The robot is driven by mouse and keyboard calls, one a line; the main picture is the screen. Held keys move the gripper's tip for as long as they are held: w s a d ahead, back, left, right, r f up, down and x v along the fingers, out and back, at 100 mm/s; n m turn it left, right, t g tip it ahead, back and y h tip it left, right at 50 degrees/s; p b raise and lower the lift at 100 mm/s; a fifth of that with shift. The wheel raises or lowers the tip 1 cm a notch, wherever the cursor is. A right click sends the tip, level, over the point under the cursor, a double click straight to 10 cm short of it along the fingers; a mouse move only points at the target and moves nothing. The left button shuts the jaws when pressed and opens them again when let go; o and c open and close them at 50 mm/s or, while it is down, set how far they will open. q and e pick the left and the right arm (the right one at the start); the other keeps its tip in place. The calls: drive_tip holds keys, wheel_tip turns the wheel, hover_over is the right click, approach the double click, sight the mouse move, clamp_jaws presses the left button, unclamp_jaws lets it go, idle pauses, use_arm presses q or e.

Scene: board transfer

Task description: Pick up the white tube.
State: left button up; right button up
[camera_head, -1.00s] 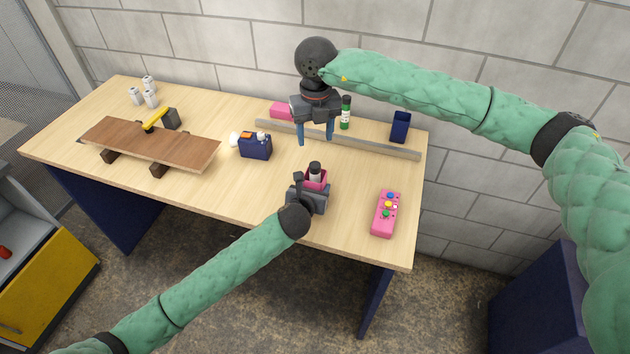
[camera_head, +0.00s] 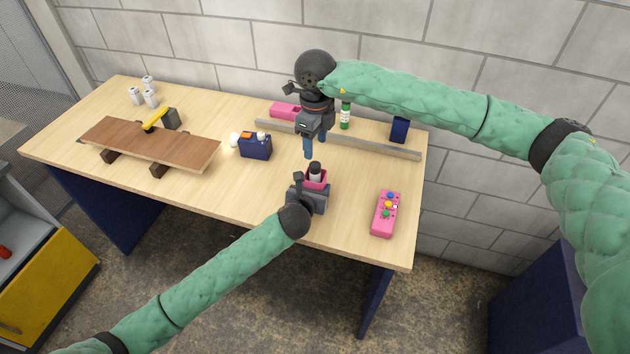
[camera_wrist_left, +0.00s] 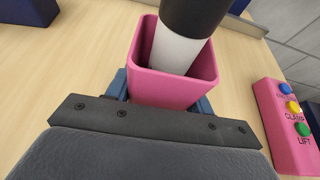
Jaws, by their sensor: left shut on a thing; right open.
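The white tube (camera_head: 315,176) with a black cap stands in a pink cup (camera_head: 323,186) near the table's front. In the left wrist view the white tube (camera_wrist_left: 176,48) leans in the pink cup (camera_wrist_left: 165,88), its lower end hidden inside. My left gripper (camera_head: 312,190) is shut on the pink cup; its fingers (camera_wrist_left: 160,92) show on both sides of the cup. My right gripper (camera_head: 315,147) is open and empty, pointing down above and slightly behind the tube, apart from it.
A grey rail (camera_head: 375,147) crosses the table behind, with a green bottle (camera_head: 345,118), pink container (camera_head: 285,110) and blue cup (camera_head: 400,130) beyond it. A blue box (camera_head: 256,148) stands left; a pink button box (camera_head: 385,214) lies right. A wooden board (camera_head: 150,143) rests far left.

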sight(314, 164)
wheel_tip(314, 164, down, 4)
drive_tip(key=shift+w+a+f, duration=0.1)
drive_tip(key=shift+w+f, duration=0.1)
drive_tip(key=shift+f, duration=1.2)
drive_tip(key=shift+w+a+f, duration=0.1)
drive_tip(key=shift+w+f, duration=0.05)
drive_tip(key=shift+f, duration=1.25)
drive_tip(key=shift+c, duration=0.4)
clamp_jaws()
